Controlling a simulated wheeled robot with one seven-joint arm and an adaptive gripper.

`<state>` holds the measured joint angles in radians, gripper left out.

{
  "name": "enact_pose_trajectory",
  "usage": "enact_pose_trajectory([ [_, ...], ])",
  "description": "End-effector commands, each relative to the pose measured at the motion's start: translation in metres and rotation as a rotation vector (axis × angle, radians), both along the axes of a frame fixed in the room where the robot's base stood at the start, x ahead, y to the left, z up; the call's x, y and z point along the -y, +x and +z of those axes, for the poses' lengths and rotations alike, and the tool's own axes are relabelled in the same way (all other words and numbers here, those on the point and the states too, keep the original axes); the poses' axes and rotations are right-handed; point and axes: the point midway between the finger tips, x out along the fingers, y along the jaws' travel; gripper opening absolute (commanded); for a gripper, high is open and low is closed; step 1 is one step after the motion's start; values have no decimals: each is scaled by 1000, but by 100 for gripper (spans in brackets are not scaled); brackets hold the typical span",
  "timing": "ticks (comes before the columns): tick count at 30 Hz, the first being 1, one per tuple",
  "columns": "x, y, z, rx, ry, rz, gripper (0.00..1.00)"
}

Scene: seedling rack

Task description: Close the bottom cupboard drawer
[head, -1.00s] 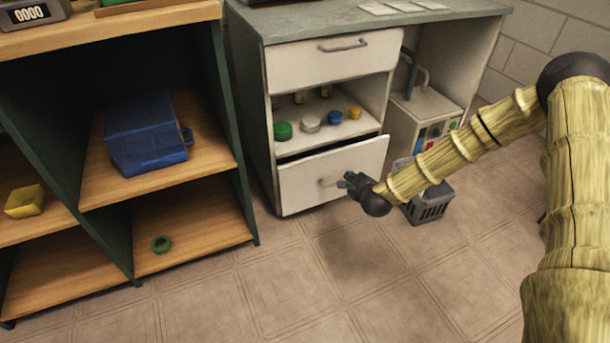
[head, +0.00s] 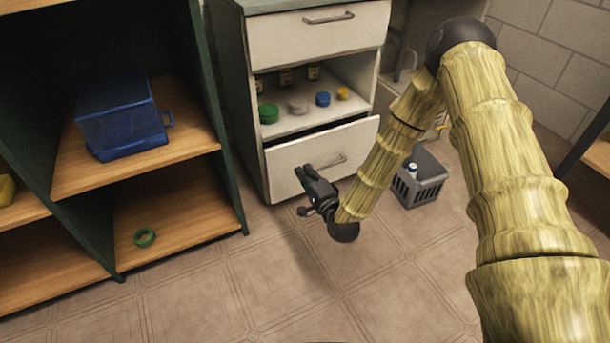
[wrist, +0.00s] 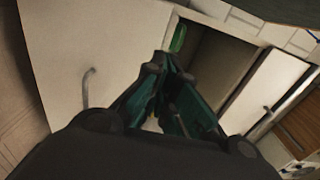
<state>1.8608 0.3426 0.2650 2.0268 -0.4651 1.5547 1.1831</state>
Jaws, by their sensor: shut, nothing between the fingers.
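The bottom cupboard drawer (head: 350,143) is a white front with a grey bar handle (head: 328,163), at the middle of the head view. It stands partly out, with a dark gap above its top edge. In the wrist view the drawer front (wrist: 85,45) fills the upper left, tilted, with its handle (wrist: 88,88). My gripper (head: 304,190) is shut and empty, in front of the drawer's lower part, left of and below the handle in the head view. Its dark green fingers (wrist: 157,65) show in the wrist view; I cannot tell whether they touch the drawer.
The cupboard's open shelf (head: 300,125) holds several lidded jars above the drawer. A closed top drawer (head: 285,40) is above that. A grey basket (head: 428,180) stands on the floor to the right. A wooden shelf unit (head: 180,150) with a blue bin (head: 120,115) is at left.

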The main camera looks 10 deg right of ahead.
Motion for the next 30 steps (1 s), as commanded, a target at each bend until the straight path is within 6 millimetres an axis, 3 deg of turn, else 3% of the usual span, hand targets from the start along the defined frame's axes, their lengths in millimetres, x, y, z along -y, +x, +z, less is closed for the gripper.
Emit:
enact_pose_trajectory([
  [12,-17,69,-4,2,0,0,0],
  [18,-23,93,-3,1,0,-1,0],
  [30,-27,109,-1,-1,2,-1,0],
])
